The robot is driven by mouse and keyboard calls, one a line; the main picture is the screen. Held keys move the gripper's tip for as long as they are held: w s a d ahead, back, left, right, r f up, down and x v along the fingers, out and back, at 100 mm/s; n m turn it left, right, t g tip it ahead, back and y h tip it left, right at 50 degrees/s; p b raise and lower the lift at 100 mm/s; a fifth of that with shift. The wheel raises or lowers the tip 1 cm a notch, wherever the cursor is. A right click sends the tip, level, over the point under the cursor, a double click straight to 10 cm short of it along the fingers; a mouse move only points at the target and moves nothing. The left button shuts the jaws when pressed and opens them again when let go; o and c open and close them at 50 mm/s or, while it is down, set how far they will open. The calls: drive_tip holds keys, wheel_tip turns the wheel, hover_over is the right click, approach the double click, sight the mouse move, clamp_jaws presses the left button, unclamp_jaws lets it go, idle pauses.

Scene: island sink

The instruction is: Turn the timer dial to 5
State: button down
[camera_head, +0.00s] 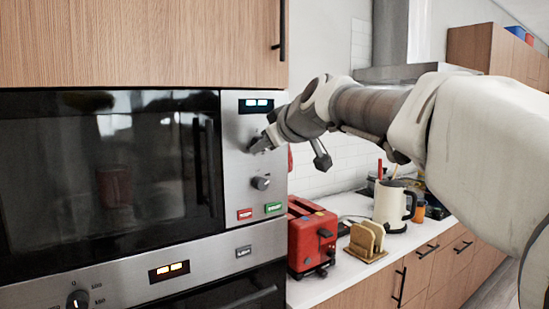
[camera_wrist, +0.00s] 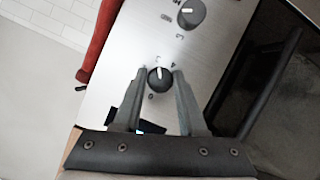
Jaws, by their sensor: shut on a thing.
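The microwave's control panel (camera_head: 230,165) carries two dark round dials, one above the other. My gripper (camera_head: 262,144) is at the upper dial, which it mostly hides in the head view. In the wrist view my gripper (camera_wrist: 160,75) has one finger on each side of this upper dial (camera_wrist: 158,82) and is shut on it. Its white pointer line points to the top of the picture; the small marks around it are too blurred to read surely. The lower dial (camera_head: 261,183) is free and also shows in the wrist view (camera_wrist: 191,14).
A lit display (camera_head: 256,105) sits above the upper dial. Red (camera_head: 244,214) and green (camera_head: 273,208) buttons lie below the lower dial. A red toaster (camera_head: 312,238), toast rack (camera_head: 367,240) and kettle (camera_head: 391,206) stand on the counter at right.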

drive_tip(key=shift+w+d+f+m+g+y+b, duration=0.1)
drive_tip(key=shift+m+g+y+b, duration=0.35)
drive_tip(key=shift+m+y+b, duration=1.5)
drive_tip(key=shift+s+f+m+g+y+b, duration=0.1)
drive_tip(key=shift+m+g+y+b, duration=0.55)
drive_tip(key=shift+m, duration=2.4)
drive_tip(key=shift+w+d+m+g+y+b, duration=0.1)
drive_tip(key=shift+m+g+y+b, duration=0.1)
drive_tip(key=shift+m+y+b, duration=1.85)
drive_tip(key=shift+m+h+p, duration=0.25)
drive_tip(key=shift+m+p, duration=0.3)
drive_tip(key=shift+p, duration=0.15)
drive_tip(key=shift+c, duration=2.3)
unclamp_jaws()
drive_tip(key=v, duration=1.7)
